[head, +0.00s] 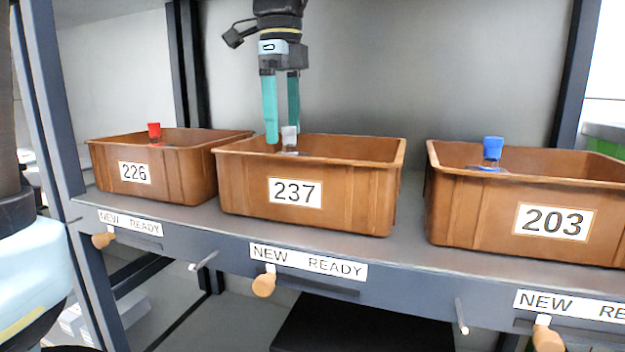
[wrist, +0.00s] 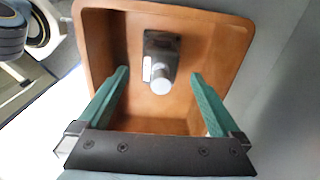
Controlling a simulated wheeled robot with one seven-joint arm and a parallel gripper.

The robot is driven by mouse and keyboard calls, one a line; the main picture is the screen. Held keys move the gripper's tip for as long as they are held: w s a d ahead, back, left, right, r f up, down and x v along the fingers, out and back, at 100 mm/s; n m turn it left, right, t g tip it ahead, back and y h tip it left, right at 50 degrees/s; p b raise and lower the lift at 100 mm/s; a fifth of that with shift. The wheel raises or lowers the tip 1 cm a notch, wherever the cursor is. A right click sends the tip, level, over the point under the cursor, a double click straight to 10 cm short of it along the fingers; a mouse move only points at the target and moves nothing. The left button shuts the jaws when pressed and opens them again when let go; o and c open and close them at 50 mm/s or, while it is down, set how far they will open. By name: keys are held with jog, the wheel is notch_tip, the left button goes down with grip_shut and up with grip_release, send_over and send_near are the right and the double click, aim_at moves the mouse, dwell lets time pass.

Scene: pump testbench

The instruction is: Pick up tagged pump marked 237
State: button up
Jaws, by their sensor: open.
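A brown bin marked 237 (head: 345,183) stands in the middle of the shelf. Inside it is a pump with a light grey cap (head: 289,137); only its top shows above the rim in the head view. In the wrist view the pump (wrist: 161,70) stands on the bin floor, with a dark base, a grey cylinder and a small white tag. My gripper (head: 282,138) points down with teal fingers at the left part of this bin. In the wrist view the open fingers (wrist: 160,85) are on either side of the pump, apart from it, with nothing between them held.
A bin marked 226 (head: 187,180) with a red-capped item (head: 154,131) stands left. A bin marked 203 (head: 480,215) with a blue-capped item (head: 493,149) stands right. Gaps separate the bins at the front. The bin walls surround my fingers closely.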

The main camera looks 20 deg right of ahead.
jog(key=shift+s+d+f, duration=0.2)
jog(key=shift+d+f, duration=0.1)
notch_tip(320, 180, down, 7)
jog(key=b, duration=0.4)
jog(key=shift+d+f, duration=0.1)
jog(key=shift+d, duration=0.05)
grip_shut()
dwell(0.4)
